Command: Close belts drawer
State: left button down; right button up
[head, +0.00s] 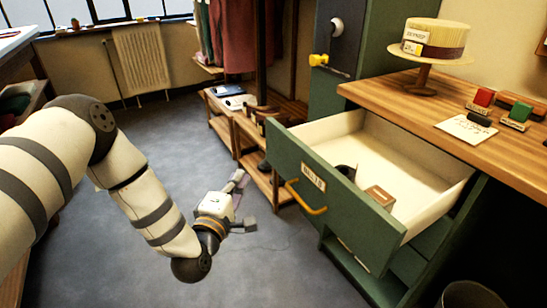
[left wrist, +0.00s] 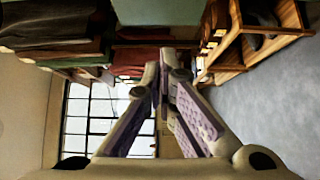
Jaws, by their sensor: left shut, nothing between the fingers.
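The belts drawer (head: 340,205) is pulled out of the green cabinet. It has a green front, a small label and a yellow handle (head: 305,198). Inside its cream box lie a dark coiled item (head: 346,171) and a small brown box (head: 380,196). My left gripper (head: 243,202) is to the left of the drawer front in the head view, apart from the handle. In the left wrist view its fingers (left wrist: 165,75) come together with nothing between them. The drawer does not clearly show in that view. My right gripper is out of view.
A wooden counter (head: 405,107) above the drawer carries a straw hat (head: 436,38) on a stand and several stamps. A low shoe rack (head: 262,160) stands behind the gripper. A bin (head: 472,294) is at the lower right. Grey floor (head: 120,250) lies open around my arm.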

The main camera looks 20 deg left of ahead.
pick_arm(q)
jog(key=shift+w+d+b, duration=0.2)
jog(key=shift+w+d, duration=0.05)
jog(key=shift+w, duration=1.7)
jog(key=shift+w+d+b, duration=0.2)
jog(key=shift+w, duration=1.7)
jog(key=shift+w+d+b, duration=0.2)
jog(key=shift+w+d, duration=0.05)
jog(key=shift+w, duration=1.7)
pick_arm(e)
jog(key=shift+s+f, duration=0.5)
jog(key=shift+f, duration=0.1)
pick_arm(q)
jog(key=shift+d+f, duration=0.1)
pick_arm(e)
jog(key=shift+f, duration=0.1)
